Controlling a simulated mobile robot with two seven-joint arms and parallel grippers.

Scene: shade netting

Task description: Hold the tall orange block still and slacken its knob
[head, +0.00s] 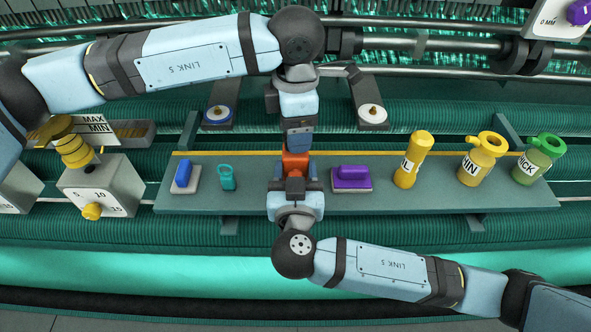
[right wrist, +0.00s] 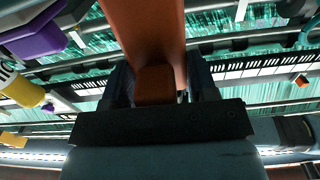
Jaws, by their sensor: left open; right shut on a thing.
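The tall orange block (head: 295,161) stands at the middle of the grey-green shelf, mostly hidden between my two grippers. In the right wrist view its orange body (right wrist: 158,30) rises between the fingers, with a smaller squarish orange part (right wrist: 155,84) in front. My right gripper (head: 294,180) comes from the near side and is shut on the block. My left gripper (head: 297,149) is open, pointing down at the block's top from the far side. Its fingers overlap the block in the head view; I cannot tell whether they touch it. The knob is not clearly visible.
Left of the block are a blue block (head: 182,175) and a teal piece (head: 228,178). Right are a purple block (head: 352,177), a yellow bottle (head: 413,160), another yellow container (head: 480,160) and a green-topped one (head: 538,160). A dial box (head: 105,190) stands left of the shelf.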

